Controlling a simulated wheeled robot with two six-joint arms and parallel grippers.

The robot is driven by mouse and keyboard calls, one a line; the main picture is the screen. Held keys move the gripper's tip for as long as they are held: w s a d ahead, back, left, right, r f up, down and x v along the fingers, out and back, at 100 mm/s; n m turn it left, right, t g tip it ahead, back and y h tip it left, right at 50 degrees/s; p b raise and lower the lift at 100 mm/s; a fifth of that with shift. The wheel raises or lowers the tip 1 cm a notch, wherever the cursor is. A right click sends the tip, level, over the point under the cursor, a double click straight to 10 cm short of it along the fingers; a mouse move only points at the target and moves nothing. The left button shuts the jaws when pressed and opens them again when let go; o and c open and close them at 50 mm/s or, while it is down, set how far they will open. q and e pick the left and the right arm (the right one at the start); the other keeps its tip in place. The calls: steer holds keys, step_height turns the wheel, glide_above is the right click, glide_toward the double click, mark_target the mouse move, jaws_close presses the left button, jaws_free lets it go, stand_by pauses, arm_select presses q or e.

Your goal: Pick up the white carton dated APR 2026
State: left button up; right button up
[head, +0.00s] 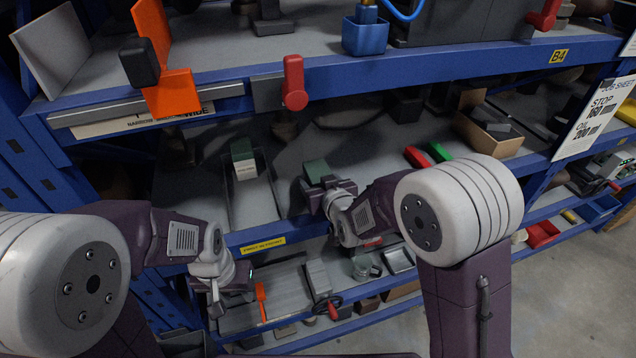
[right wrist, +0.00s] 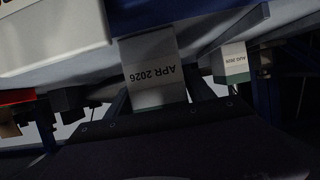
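The white carton dated APR 2026 (right wrist: 150,68) fills the middle of the right wrist view, its print upside down. In the head view its green end (head: 317,170) shows just beyond my right gripper (head: 322,192). In the right wrist view the two dark fingers (right wrist: 158,92) lie on either side of the carton, close to its sides. I cannot tell whether they press on it. My left gripper (head: 218,296) hangs low at the left, in front of the lower shelf, with no carton near it. Its finger gap is unclear.
A second white carton, marked AUG 2026 (right wrist: 235,60), stands left of the first on the middle shelf in the head view (head: 245,168). The upper shelf's blue beam (head: 400,66) and a red lever (head: 294,84) lie above. A cardboard box (head: 488,128) stands at right.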

mark_target(317, 168)
steer(key=shift+s, duration=0.1)
steer(key=c, duration=1)
steer(key=shift+c, duration=0.6)
steer(key=shift+r, duration=0.65)
step_height(317, 168, up, 3)
steer(key=shift+f+b, duration=0.1)
steer(key=shift+b, duration=0.25)
steer(key=s+d+r+p, duration=0.1)
steer(key=s+d+r, duration=0.4)
steer(key=d, duration=0.5)
step_height(317, 168, up, 2)
steer(key=shift+d+r+p, duration=0.1)
steer(key=shift+d+p, duration=0.15)
steer(key=shift+p, duration=0.1)
